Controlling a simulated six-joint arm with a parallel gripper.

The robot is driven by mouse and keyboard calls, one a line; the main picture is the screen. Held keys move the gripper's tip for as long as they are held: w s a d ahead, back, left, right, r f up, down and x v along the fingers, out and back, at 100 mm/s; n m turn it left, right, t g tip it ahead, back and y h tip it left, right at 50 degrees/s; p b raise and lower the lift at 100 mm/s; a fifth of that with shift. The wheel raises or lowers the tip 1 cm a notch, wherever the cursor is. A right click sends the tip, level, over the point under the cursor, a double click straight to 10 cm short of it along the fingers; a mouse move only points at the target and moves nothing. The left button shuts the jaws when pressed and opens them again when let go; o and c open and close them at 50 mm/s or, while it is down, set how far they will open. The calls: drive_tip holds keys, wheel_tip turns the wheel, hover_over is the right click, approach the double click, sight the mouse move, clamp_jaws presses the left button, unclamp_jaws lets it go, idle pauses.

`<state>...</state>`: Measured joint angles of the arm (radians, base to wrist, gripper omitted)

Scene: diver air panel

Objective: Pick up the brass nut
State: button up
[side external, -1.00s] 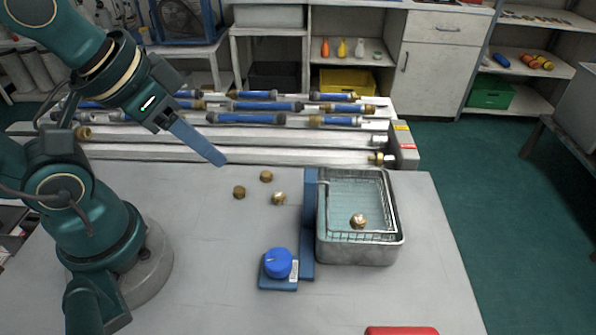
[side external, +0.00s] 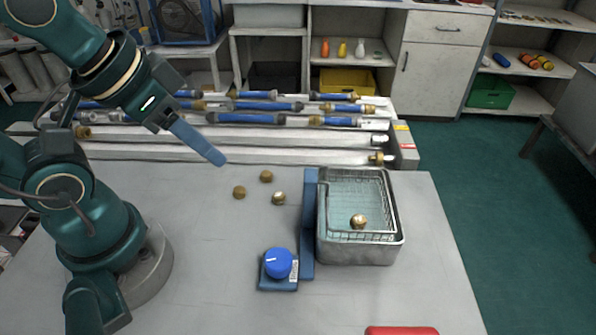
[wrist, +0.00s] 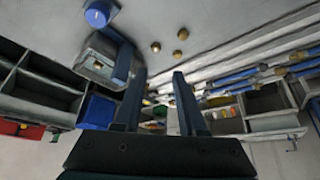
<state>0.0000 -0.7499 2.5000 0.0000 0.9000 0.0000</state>
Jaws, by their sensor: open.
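Three small brass nuts lie on the grey bench: one at the back (side external: 265,176), one at the left (side external: 239,192) and a paler, shinier one nearest the bath (side external: 278,198). The three also show in the wrist view, the shiny ones hard to tell apart there (wrist: 183,34). Another brass-coloured piece (side external: 358,222) sits in the wire basket (side external: 388,205) inside the metal bath (side external: 355,252). My gripper (side external: 219,158) is raised above the bench, up and left of the loose nuts. In the wrist view its two fingers (wrist: 157,73) stand apart with nothing held between them.
A blue knob (side external: 278,263) on a blue base stands in front of the bath's blue side bracket (side external: 308,225). Long pale rails with blue-sleeved tubes (side external: 247,118) run along the back. A red object (side external: 401,330) is at the front edge. Bench around the loose nuts is clear.

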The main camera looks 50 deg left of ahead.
drive_tip(key=o, duration=0.4)
drive_tip(key=shift+o, duration=0.2)
